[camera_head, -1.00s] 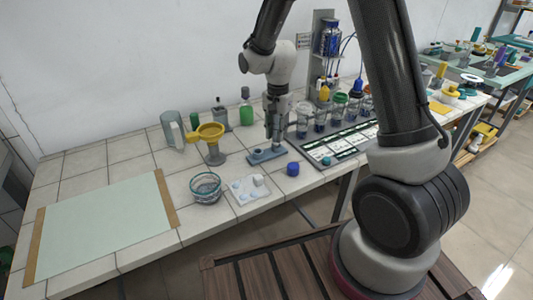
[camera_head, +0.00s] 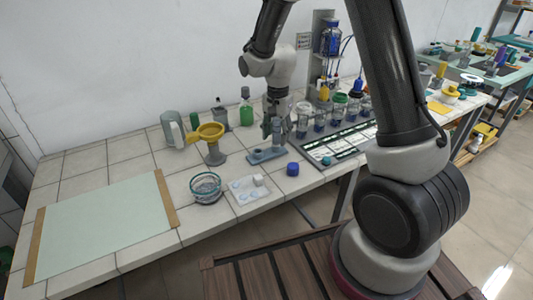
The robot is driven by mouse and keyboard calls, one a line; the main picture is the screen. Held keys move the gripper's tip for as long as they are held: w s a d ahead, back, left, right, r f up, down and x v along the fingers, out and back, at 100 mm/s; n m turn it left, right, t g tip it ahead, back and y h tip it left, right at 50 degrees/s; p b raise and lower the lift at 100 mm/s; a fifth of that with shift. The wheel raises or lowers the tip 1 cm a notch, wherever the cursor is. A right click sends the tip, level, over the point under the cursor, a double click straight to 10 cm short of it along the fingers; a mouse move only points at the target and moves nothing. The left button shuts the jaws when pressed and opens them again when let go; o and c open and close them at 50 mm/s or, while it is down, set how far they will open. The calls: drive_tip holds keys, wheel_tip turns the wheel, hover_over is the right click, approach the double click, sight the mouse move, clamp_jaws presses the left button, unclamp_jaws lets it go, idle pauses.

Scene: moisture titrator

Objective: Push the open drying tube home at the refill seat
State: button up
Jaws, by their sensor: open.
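The refill seat (camera_head: 266,155) is a low blue-grey block on the tiled bench, right of the yellow funnel. A slim grey upright piece, probably the drying tube (camera_head: 276,133), shows at the seat, partly hidden by my gripper. Whether it is fully seated I cannot tell. My gripper (camera_head: 274,120) is open and points down just above the seat, close to this piece; contact is too small to tell. A blue cap (camera_head: 292,169) lies on the bench in front of the seat.
A yellow funnel on a stand (camera_head: 210,135), a glass bowl (camera_head: 205,187) and a white tray (camera_head: 249,190) are left of the seat. A pale green mat (camera_head: 100,228) lies clear at left.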

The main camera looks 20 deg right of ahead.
idle(0.4)
drive_tip(key=shift+r, duration=4)
drive_tip(key=shift+r, duration=0.1)
wheel_tip(320, 180, up, 12)
drive_tip(key=s+d+r+n+t, duration=0.1)
drive_tip(key=s+d+n, duration=0.2)
drive_tip(key=s, duration=0.6)
drive_tip(key=s+d+r+n+t, duration=0.1)
drive_tip(key=s+d+n+t, duration=0.1)
drive_tip(key=s, duration=0.7)
drive_tip(key=s+d+r+n+t, duration=0.1)
drive_tip(key=s+d+n, duration=0.3)
drive_tip(key=s+d, duration=0.2)
drive_tip(key=s, duration=0.2)
drive_tip(key=shift+s+d+r, duration=0.15)
drive_tip(key=shift+s+r, duration=0.15)
drive_tip(key=shift+s, duration=0.1)
